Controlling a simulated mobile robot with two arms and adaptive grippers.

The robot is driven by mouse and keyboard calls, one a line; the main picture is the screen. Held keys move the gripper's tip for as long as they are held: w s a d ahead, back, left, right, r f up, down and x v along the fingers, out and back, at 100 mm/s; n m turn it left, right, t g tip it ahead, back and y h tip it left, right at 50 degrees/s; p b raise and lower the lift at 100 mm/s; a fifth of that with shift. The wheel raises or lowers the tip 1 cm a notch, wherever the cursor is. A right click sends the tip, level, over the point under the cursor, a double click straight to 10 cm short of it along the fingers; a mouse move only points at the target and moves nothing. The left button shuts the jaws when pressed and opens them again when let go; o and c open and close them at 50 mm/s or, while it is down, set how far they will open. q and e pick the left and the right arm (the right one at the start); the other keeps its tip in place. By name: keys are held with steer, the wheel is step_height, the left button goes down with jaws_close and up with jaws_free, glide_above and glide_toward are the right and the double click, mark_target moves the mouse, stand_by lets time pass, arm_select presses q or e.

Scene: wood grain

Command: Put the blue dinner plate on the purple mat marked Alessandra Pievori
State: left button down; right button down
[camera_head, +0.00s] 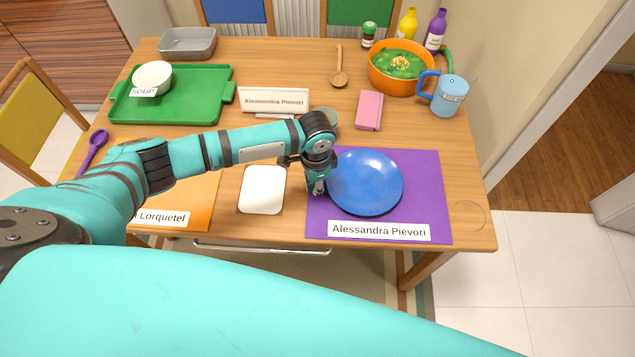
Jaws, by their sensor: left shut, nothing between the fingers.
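The blue dinner plate (369,183) lies flat on the purple mat (425,208), inside its edges and a little above the mat's white label reading Alessandra Pievori (379,231). My left gripper (318,189) points down over the left part of the mat, just beside the plate's left rim. It is shut and holds nothing. I cannot tell if it touches the plate. My left arm hides the mat's upper left corner. My right gripper is not in view.
An orange mat labelled Lorquetel (205,200) lies left, with a white rectangular item (263,189) between the mats. A name card (273,101), pink book (369,110), blue mug (447,95), orange bowl (400,67) and green tray (195,108) stand behind. The table's right front corner is mostly bare.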

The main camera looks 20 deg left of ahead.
mark_target(332, 183)
arm_select(q)
steer(key=shift+w+d, duration=0.15)
steer(key=shift+d, duration=0.05)
steer(key=w+d, duration=0.2)
steer(key=shift+d+p, duration=0.3)
steer(key=shift+d, duration=0.05)
steer(key=shift+w+d, duration=0.3)
steer(key=shift+d, duration=0.05)
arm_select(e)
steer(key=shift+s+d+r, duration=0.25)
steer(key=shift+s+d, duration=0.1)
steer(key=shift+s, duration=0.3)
arm_select(q)
steer(key=shift+a, duration=0.1)
steer(key=shift+s+a, duration=0.1)
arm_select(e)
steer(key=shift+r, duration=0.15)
